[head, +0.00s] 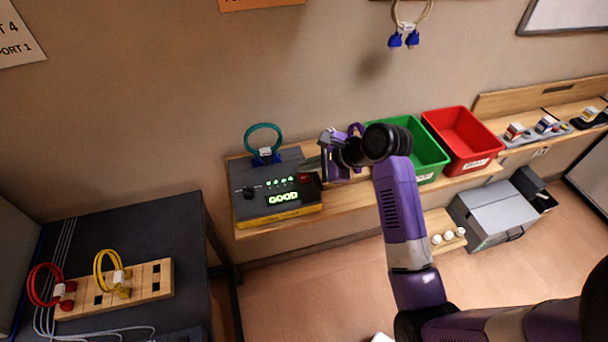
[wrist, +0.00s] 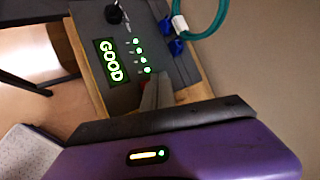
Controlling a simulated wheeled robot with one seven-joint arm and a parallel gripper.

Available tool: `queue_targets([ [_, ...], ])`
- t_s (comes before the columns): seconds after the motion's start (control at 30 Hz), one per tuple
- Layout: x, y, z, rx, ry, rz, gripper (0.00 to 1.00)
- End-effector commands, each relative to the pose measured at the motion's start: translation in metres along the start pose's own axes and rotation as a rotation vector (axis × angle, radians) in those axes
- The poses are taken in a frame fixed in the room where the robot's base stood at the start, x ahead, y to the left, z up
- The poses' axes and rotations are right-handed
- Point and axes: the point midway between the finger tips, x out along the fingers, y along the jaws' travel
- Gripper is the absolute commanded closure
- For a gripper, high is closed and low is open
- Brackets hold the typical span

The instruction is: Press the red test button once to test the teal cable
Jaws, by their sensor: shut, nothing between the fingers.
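The tester box (head: 245,204) stands on the wooden shelf in the head view, and its display (head: 283,198) reads GOOD with several green lights lit. The teal cable (head: 263,128) is plugged by its blue connectors into the back of the box and loops upward. The red test button (head: 305,178) shows partly at the right of the box top. My gripper (head: 314,163) is shut and empty, with its tip close above the button; whether it touches is unclear.
A green bin (head: 428,152) and a red bin (head: 462,140) stand right of the box. A dark table (head: 140,225) at left holds a wooden rack (head: 152,279) with red and yellow cables. A blue-ended cable (head: 411,22) hangs on the wall.

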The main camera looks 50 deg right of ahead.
Motion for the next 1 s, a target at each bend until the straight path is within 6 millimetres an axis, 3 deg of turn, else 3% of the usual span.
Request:
queue_targets([
  [0.43,-0.027,-0.020,0.020,-0.001,0.000,-0.002,1.00],
  [1.0,-0.029,-0.021,0.021,0.000,0.000,0.000,1.00],
])
